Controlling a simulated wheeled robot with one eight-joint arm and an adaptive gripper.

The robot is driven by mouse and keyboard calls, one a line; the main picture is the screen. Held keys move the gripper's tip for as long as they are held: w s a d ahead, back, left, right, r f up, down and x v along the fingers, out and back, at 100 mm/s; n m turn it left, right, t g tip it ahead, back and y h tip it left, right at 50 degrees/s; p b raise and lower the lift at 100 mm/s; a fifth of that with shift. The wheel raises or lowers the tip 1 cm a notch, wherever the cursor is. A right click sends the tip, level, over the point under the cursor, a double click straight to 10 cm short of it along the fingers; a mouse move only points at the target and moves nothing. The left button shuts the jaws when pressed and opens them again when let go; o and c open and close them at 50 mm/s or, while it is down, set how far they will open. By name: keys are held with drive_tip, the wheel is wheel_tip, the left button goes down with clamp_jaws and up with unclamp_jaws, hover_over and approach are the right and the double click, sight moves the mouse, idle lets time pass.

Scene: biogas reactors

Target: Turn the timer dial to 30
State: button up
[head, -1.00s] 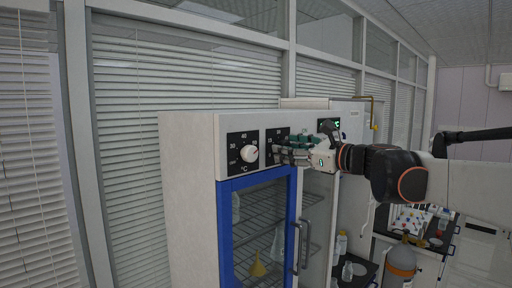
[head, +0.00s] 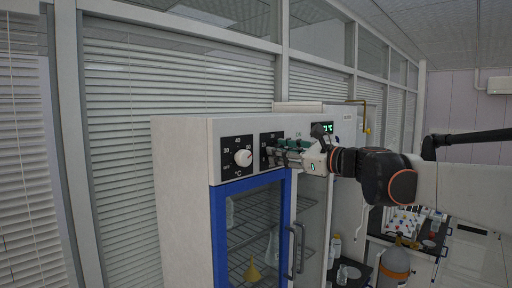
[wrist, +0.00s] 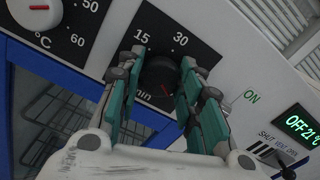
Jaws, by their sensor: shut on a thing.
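The timer dial is a black knob (wrist: 160,76) on a black plate marked 15, 30 and "min" in the wrist view. A small red mark shows on its lower right part, pointing away from the 30. My gripper (wrist: 162,85) is shut on the knob, one teal-padded finger on each side. In the head view my gripper (head: 272,153) reaches in from the right and hides most of the timer plate (head: 267,140) on the cabinet's top panel.
A white temperature dial (head: 243,158) with °C marks sits left of the timer. A green-lit display (wrist: 300,124) is to the right. Below is a blue-framed glass door (head: 222,240) with a handle (head: 296,248).

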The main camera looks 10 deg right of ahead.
drive_tip(key=n+b, duration=0.1)
drive_tip(key=n, duration=1)
drive_tip(key=n+b, duration=0.2)
drive_tip(key=n, duration=1)
drive_tip(key=shift+s+f, duration=0.15)
drive_tip(key=shift+s, duration=0.05)
idle(0.5)
drive_tip(key=o, duration=1.1)
drive_tip(key=shift+c, duration=0.2)
